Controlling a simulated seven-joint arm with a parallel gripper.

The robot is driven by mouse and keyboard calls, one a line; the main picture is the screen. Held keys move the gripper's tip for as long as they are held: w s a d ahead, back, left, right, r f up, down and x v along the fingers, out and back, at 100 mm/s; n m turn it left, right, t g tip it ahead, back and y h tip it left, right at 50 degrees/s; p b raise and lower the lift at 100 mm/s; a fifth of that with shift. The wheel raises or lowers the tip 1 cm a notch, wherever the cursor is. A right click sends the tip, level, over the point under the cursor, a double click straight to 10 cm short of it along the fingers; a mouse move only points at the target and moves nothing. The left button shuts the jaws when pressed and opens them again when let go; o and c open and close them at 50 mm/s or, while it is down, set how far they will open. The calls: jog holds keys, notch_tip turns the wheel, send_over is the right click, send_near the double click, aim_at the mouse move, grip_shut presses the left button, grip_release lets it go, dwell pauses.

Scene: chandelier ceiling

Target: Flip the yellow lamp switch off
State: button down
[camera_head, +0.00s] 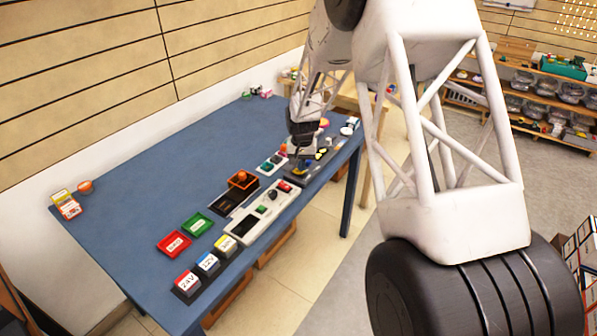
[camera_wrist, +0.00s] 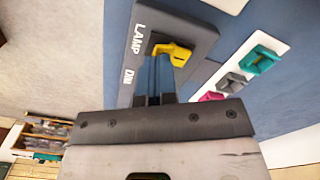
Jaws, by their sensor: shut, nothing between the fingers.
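The yellow lamp switch (camera_wrist: 174,52) is mounted on a dark grey plate (camera_wrist: 203,40) lettered LAMP, with a second, smaller marking near my fingers. In the wrist view my gripper (camera_wrist: 155,66) is shut and empty, its blue fingers pressed together. Their tips are right beside the yellow lever, overlapping its lower left side in the picture; I cannot tell whether they touch it. In the head view my gripper (camera_head: 301,152) is down at the far right part of the blue table (camera_head: 135,160), and the switch there is too small to make out clearly.
A white panel with teal (camera_wrist: 262,60), grey (camera_wrist: 231,83) and pink switches lies right of the plate in the wrist view. In the head view, a red tray (camera_head: 173,244), a green tray (camera_head: 196,225), an orange box (camera_head: 243,182) and labelled blocks (camera_head: 187,284) stand along the front edge.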

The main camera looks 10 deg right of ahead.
jog(key=shift+f, duration=0.6)
dwell(0.6)
jog(key=shift+r, duration=3.45)
jog(key=shift+r, duration=0.15)
